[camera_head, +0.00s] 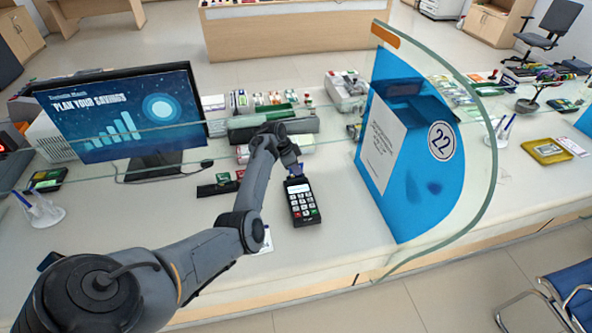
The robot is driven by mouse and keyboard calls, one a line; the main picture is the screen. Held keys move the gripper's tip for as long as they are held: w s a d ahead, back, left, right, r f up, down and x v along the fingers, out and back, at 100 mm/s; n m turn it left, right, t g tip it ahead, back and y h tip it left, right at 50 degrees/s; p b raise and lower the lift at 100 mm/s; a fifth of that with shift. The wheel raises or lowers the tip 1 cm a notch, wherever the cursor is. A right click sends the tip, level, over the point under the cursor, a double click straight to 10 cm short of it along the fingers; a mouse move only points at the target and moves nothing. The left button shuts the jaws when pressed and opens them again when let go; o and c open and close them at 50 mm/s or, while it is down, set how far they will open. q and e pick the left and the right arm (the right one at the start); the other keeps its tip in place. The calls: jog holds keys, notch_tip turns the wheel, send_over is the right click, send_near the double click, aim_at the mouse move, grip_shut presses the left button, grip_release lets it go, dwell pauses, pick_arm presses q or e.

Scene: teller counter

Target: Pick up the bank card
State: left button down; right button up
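My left arm reaches in from the lower left, and its gripper (293,168) is over the counter at the far end of a dark card terminal (302,201). A small blue patch, possibly the bank card (296,171), shows right at the fingertips by the terminal's top edge. It is too small to tell whether the fingers hold it, or whether it is in the terminal. The fingers are small and partly hidden by the wrist, so their opening does not show. My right gripper is not in view.
A monitor (125,112) stands at the left. A curved glass screen with a blue panel (415,170) numbered 22 rises close on the right. Banknote stacks (268,99) and a grey machine (345,88) lie behind the gripper. The counter (340,235) is clear right of the terminal.

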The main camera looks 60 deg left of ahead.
pick_arm(q)
jog(key=r, duration=0.2)
jog(key=d+r, duration=0.1)
jog(key=shift+w+r+p, duration=0.25)
jog(key=shift+r+p, duration=0.15)
jog(key=w+d+r, duration=0.2)
jog(key=d+r, duration=0.1)
jog(key=d, duration=0.2)
jog(key=w+d+r+p, duration=0.1)
jog(key=d+r, duration=0.2)
jog(key=d, duration=0.2)
jog(key=shift+w, duration=0.35)
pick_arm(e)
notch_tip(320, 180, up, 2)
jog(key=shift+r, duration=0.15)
pick_arm(q)
jog(key=shift+r+p, duration=0.2)
jog(key=shift+p, duration=0.15)
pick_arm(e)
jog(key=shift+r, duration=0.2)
pick_arm(q)
jog(key=shift+r+p, duration=2.15)
jog(key=shift+p, duration=0.6)
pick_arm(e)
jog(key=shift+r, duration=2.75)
